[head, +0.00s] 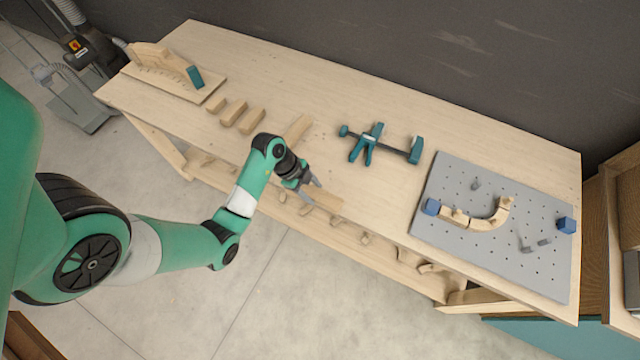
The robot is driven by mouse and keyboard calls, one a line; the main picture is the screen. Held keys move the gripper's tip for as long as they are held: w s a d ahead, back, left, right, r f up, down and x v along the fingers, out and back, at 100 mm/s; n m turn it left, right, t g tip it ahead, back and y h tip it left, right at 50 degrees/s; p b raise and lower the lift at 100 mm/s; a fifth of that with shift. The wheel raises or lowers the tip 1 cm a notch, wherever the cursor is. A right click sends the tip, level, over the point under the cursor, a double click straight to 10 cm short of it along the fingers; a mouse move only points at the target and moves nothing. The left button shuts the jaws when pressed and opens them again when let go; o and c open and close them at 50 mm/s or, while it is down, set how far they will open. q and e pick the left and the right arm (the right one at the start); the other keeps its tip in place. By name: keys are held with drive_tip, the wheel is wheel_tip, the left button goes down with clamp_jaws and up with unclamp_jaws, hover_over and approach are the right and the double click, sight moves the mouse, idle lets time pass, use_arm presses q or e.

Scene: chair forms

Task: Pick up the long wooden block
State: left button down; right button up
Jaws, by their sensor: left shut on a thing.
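My left gripper (308,190) reaches down over the front edge of the table. It is shut on a long wooden block (327,200), whose right end sticks out past the fingers. The gripper hides the block's other end, and I cannot tell whether the block touches the table. Another wooden block (298,128) lies on the table just behind my left wrist. My right gripper is not in view.
Shorter wooden blocks (251,121) lie left of the gripper, beside a board with a curved wooden form (207,92). A teal-and-black clamp (385,143) lies mid-table. A grey pegboard (548,228) with a curved wooden piece (490,219) and blue blocks is at right.

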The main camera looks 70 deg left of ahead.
use_arm(q)
drive_tip(key=s+d+r+p, duration=0.1)
drive_tip(key=s+d+r, duration=0.3)
drive_tip(key=s, duration=0.3)
drive_tip(key=shift+s+d+r+p, duration=0.25)
drive_tip(key=shift+d+p, duration=0.05)
drive_tip(key=shift+d, duration=0.4)
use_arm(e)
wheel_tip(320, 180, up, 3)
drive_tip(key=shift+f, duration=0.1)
